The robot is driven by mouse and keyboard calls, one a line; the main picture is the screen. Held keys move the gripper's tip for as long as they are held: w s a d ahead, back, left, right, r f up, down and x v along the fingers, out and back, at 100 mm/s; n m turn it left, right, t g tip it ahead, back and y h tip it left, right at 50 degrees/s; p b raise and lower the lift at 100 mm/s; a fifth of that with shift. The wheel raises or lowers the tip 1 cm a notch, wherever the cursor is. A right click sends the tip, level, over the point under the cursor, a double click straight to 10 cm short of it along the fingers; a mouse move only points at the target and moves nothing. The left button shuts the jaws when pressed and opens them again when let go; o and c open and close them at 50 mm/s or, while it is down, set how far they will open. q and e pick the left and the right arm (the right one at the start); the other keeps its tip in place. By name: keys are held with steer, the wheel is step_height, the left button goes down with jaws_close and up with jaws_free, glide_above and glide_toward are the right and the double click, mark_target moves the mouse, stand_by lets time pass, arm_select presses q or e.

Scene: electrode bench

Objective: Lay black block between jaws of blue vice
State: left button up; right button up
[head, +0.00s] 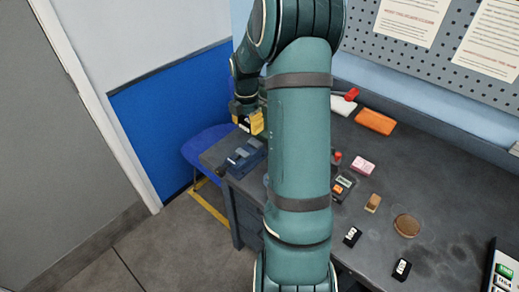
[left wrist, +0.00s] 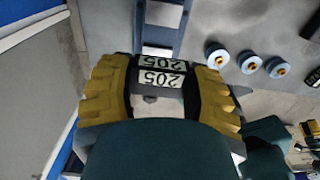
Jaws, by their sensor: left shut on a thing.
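My left gripper (head: 250,120) has yellow fingers and is at the far left end of the bench, just behind and above the blue vice (head: 247,157) in the head view. In the left wrist view the left gripper (left wrist: 158,85) is shut on a black block (left wrist: 158,105) with a white "205" label. A blue frame, apparently the vice (left wrist: 140,35), shows beyond the fingers at the top. Whether the block touches the vice or is between its jaws cannot be told. My left arm hides part of the bench. My right gripper is not in view.
The dark bench (head: 440,220) holds two more labelled black blocks (head: 352,236), a round brown disc (head: 406,225), a pink block (head: 363,166) and an orange case (head: 375,122). A blue chair (head: 200,150) stands by the bench's left end. A pegboard (head: 440,60) rises behind.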

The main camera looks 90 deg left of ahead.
arm_select(q)
glide_above(249, 150)
steer(key=f, duration=0.5)
steer(key=shift+s+f+b, duration=0.2)
steer(key=shift+f+b, duration=0.1)
steer(key=shift+b, duration=0.1)
steer(key=shift+w+d+f, duration=0.1)
steer(key=shift+f, duration=0.4)
steer(key=shift+f+b, duration=0.3)
steer(key=shift+f, duration=1.25)
steer(key=o, duration=1.3)
steer(key=shift+f, duration=0.1)
steer(key=shift+c, duration=0.2)
